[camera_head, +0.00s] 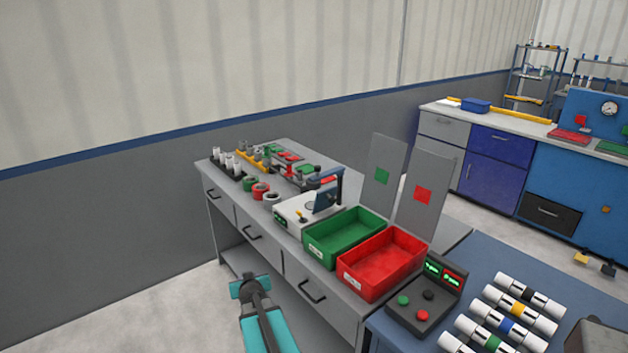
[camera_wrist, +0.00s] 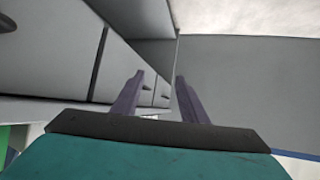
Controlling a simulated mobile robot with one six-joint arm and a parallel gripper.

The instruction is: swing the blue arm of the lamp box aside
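The lamp box (camera_head: 293,215) is a white box on the grey workbench, left of the green bin. Its blue arm (camera_head: 339,184) rises at the box's right rear and bends over towards the left. A small dark blue panel (camera_head: 323,203) shows below the arm; I cannot tell how they join. My gripper (camera_head: 249,287) is low in front of the bench drawers, apart from the lamp box. In the wrist view my gripper (camera_wrist: 160,92) has its two dark fingers spread with nothing between them. The lamp box does not show in the wrist view.
A green bin (camera_head: 315,247) and a red bin (camera_head: 352,277) stand right of the lamp box, with upright grey panels behind. Pipe pieces (camera_head: 260,190) lie to its left. Drawer handles project from the bench front.

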